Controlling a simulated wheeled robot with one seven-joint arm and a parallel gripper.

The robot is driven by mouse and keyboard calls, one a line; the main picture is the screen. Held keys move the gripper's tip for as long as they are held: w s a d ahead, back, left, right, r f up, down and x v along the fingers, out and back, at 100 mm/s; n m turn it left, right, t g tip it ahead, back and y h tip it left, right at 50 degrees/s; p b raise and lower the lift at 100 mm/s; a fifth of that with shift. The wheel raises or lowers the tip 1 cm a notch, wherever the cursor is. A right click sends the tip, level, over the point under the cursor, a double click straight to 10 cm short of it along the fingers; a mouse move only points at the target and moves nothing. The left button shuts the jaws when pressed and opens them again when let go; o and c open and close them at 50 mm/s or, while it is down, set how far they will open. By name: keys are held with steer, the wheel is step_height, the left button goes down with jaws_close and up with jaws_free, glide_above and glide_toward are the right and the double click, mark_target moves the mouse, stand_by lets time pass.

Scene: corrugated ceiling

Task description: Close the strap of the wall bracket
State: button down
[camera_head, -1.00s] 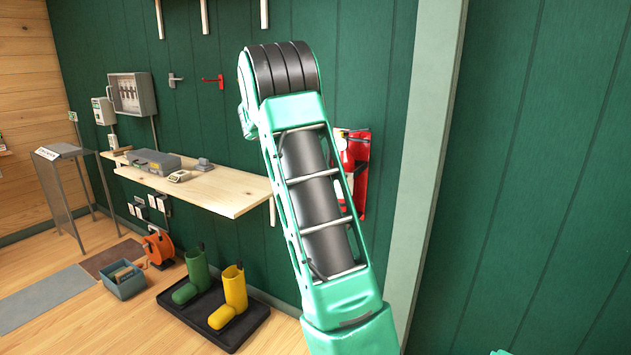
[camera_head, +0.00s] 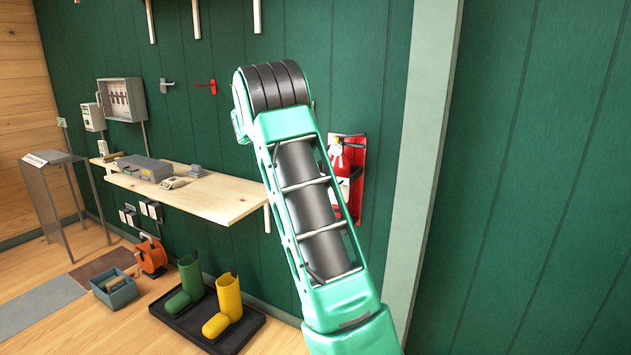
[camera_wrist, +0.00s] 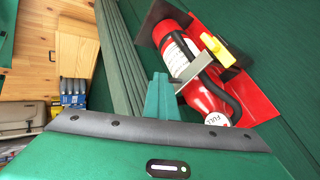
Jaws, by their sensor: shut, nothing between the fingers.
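The red wall bracket (camera_head: 358,205) is on the green wall, partly hidden behind my arm in the head view. It also shows at the upper right of the wrist view (camera_wrist: 262,103), turned sideways. A red fire extinguisher (camera_wrist: 203,97) with a white label and black hose lies within it. A light grey strap (camera_wrist: 194,74) sticks out across the extinguisher's front, its end on the side toward my gripper. A yellow piece (camera_wrist: 218,49) sits near the strap's other end. My gripper (camera_wrist: 161,78) is shut and empty, left of the strap and apparently apart from it.
A pale post (camera_head: 424,170) stands right of the bracket. A wooden shelf (camera_head: 215,200) with tools projects from the wall on the left. Boots (camera_head: 229,300) stand on a black tray below. The wall right of the post is bare.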

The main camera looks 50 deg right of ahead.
steer(key=shift+w, duration=0.35)
steer(key=a+r, duration=0.7)
steer(key=a, duration=0.2)
steer(key=shift+w+a, duration=0.25)
steer(key=shift+a, duration=0.1)
